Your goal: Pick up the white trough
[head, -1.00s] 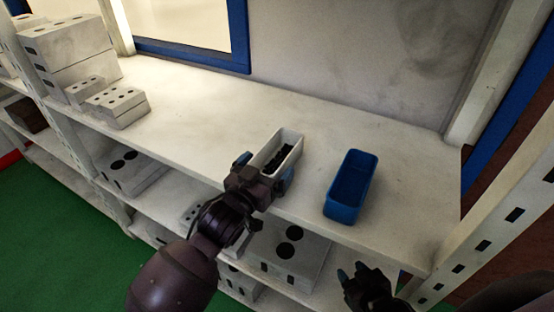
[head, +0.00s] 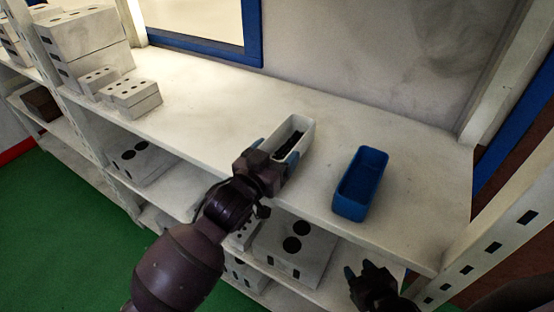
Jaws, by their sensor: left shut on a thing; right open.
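The white trough (head: 304,139) is a small open box at the front part of the upper shelf, with dark pieces inside it. My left gripper (head: 274,164) is shut on the near end of the white trough, one blue fingertip on each side. I cannot tell whether the trough is touching the shelf or slightly above it. My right gripper (head: 362,278) is open and empty, low at the bottom right, in front of the shelf edge.
A blue trough (head: 360,184) stands on the upper shelf (head: 230,105) to the right of the white one. White blocks with holes (head: 132,97) are stacked at the left. More blocks (head: 296,247) lie on the lower shelf. A perforated upright (head: 490,250) stands at the right.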

